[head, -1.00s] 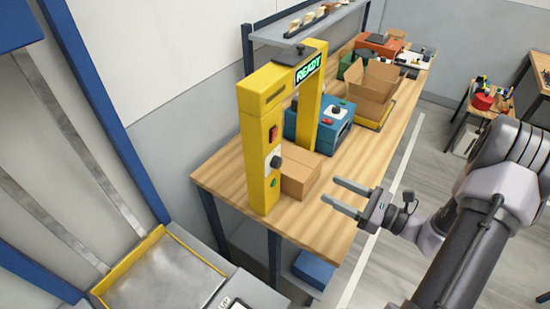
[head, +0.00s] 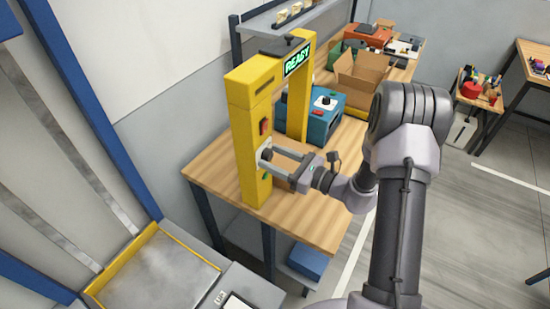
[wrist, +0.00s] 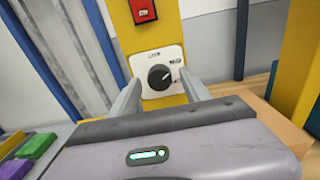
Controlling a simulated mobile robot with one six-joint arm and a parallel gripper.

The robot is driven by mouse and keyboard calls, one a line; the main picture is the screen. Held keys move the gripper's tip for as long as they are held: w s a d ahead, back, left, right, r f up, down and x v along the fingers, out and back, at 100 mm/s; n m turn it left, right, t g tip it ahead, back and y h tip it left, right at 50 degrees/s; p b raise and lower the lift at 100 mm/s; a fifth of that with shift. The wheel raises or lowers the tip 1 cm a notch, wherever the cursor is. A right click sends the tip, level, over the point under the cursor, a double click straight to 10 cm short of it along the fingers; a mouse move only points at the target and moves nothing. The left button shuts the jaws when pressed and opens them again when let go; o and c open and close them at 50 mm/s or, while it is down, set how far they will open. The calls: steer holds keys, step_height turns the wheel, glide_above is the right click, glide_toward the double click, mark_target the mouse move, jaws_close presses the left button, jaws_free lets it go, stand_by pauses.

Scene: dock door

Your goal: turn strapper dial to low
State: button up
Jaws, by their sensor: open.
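The yellow strapper (head: 250,110) is an arch on the wooden bench with a green READY sign (head: 298,59). Its black dial (wrist: 160,77) sits on a white plate (wrist: 150,60) on the front post, below a red switch (wrist: 143,11). The plate has small labels above and to the upper right of the dial, too small to read surely. A pale mark on the dial lies at its right side. My gripper (head: 269,158) is open at the plate, one finger on each side of the dial in the wrist view. I cannot tell whether the fingers touch it.
A cardboard box under the arch is partly hidden by my gripper. A blue machine (head: 322,118) and an open carton (head: 365,78) stand farther along the bench (head: 305,220). A grey platform with a yellow edge lies at lower left.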

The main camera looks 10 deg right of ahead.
jaws_close()
steer(key=shift+b, duration=0.3)
steer(key=n+b, duration=0.1)
steer(key=b, duration=0.1)
steer(key=n+b, duration=0.1)
steer(key=shift+f+n+b, duration=0.3)
steer(key=shift+n+b, duration=0.05)
steer(key=shift+n, duration=0.05)
steer(key=n+b, duration=0.2)
steer(key=b, duration=0.2)
steer(key=shift+n, duration=0.4)
steer(key=n+b, duration=0.4)
steer(key=b, duration=0.2)
steer(key=shift+d, duration=0.1)
steer(key=n+b, duration=0.1)
steer(key=b, duration=0.1)
steer(key=n+b, duration=0.1)
steer(key=b, duration=0.1)
steer(key=shift+r, duration=0.3)
steer(key=shift+n, duration=0.3)
